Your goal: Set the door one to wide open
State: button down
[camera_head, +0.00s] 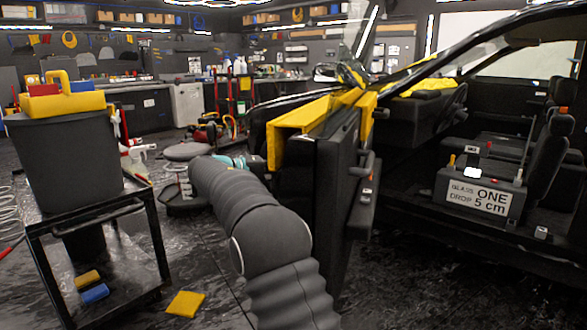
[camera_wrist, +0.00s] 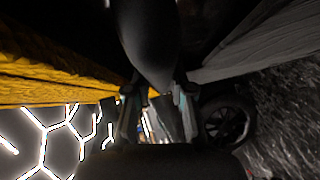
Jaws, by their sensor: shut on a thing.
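Door one (camera_head: 338,180) is the car's dark door with a yellow cover (camera_head: 300,135) draped over its top. It stands swung out from the body, its inner side facing right, leaving the doorway open. My gripper (camera_head: 250,162) is at the door's outer side, partly hidden behind the door and cover. In the wrist view my gripper (camera_wrist: 157,102) has its fingers closed around a dark part of the door (camera_wrist: 148,45); the exact contact is shadowed. The yellow cover (camera_wrist: 50,70) also shows at left there.
A box labelled "GLASS ONE DROP 5 cm" (camera_head: 478,194) sits in the doorway. A black cart (camera_head: 95,225) with a bin (camera_head: 65,155) stands left. A yellow pad (camera_head: 185,304) lies on the floor. A stool (camera_head: 186,151) stands behind my arm. A wheel (camera_wrist: 228,120) shows in the wrist view.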

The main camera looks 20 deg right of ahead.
jog(key=shift+w+a, duration=0.1)
jog(key=shift+a, duration=0.3)
jog(key=c, duration=1)
grip_release()
jog(key=shift+a+f+t, duration=0.1)
jog(key=shift+a+t, duration=0.2)
jog(key=shift+a, duration=0.2)
jog(key=v, duration=1.1)
